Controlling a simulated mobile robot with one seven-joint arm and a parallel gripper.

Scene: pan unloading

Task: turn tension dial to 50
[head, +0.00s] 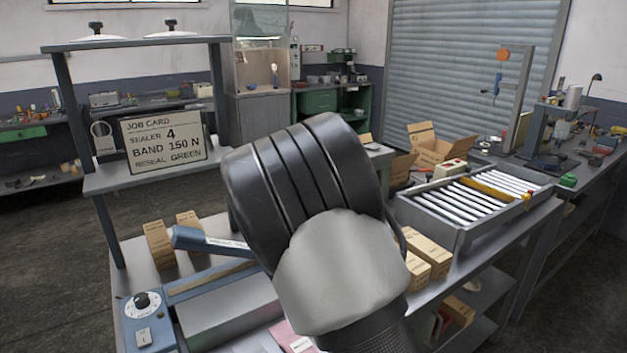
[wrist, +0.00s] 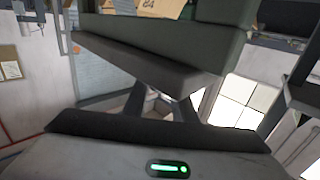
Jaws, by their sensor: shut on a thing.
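The dial (head: 143,303) is a black knob on a white round scale, on the left front of a blue-grey sealer (head: 222,318) with a blue lever (head: 208,241). Its numbers are too small to read. In the head view my arm fills the middle and its gripper end cannot be made out. In the wrist view my gripper (wrist: 162,108) has its two dark fingers reaching up to a grey-green block-like thing (wrist: 150,62) and is shut on it. What that thing is cannot be told. The dial cannot be made out in the wrist view.
A white switch (head: 143,336) sits below the dial. A job card (head: 164,139) on the shelf reads sealer 4, band 150 N, reseal green. Small cartons (head: 158,245) stand behind the sealer and others (head: 429,252) at right. A roller tray (head: 460,236) lies further right.

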